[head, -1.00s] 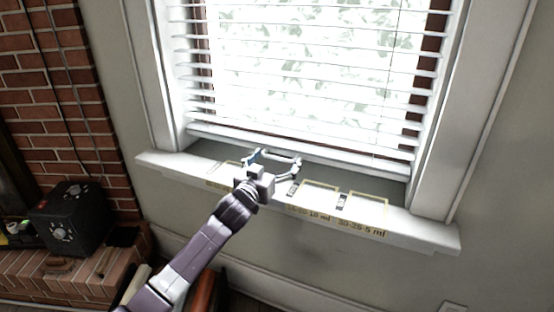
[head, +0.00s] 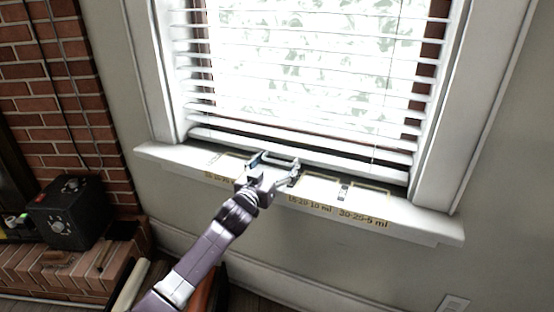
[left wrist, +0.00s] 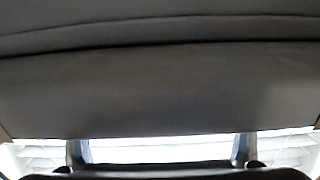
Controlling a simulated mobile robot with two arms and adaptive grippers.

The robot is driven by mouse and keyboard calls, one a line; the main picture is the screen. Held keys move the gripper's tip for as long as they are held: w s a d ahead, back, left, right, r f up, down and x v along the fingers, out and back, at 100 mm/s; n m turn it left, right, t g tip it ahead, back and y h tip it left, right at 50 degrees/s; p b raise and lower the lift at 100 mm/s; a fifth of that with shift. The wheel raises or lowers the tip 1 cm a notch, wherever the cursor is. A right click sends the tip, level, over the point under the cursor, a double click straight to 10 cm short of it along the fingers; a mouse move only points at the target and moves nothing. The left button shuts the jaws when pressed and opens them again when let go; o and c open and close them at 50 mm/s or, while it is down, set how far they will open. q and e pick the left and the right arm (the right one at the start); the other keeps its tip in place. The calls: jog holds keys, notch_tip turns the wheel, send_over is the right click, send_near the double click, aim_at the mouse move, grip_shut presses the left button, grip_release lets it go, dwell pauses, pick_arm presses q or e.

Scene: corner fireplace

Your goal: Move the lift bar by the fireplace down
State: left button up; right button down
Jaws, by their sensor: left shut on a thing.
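The lift bar (head: 350,165) is the white rail along the bottom of the window blind in the head view. It hangs low, just above the window sill, with a dark strip under it. My left gripper (head: 276,168) is at the left-middle part of the bar, over the sill, and is shut on it. The exact contact is too small to see. In the left wrist view the two fingertips stand at the bottom edge against the bright blind, below a large dark grey surface. My right gripper is not in view.
The white sill (head: 422,222) carries several yellow-outlined marks and lettering. A black box with knobs (head: 68,212) stands on the brick hearth (head: 60,270) at the left, before the brick wall (head: 65,100). An orange-brown thing is partly hidden behind my arm.

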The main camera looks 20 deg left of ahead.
pick_arm(q)
jog(key=shift+s+d+f, duration=0.1)
jog(key=shift+f, duration=0.3)
jog(key=o, duration=1.4)
jog(key=shift+r, duration=0.1)
jog(key=s+a, duration=0.1)
jog(key=s, duration=1)
jog(key=shift+s+a, duration=0.2)
jog(key=shift+s, duration=0.2)
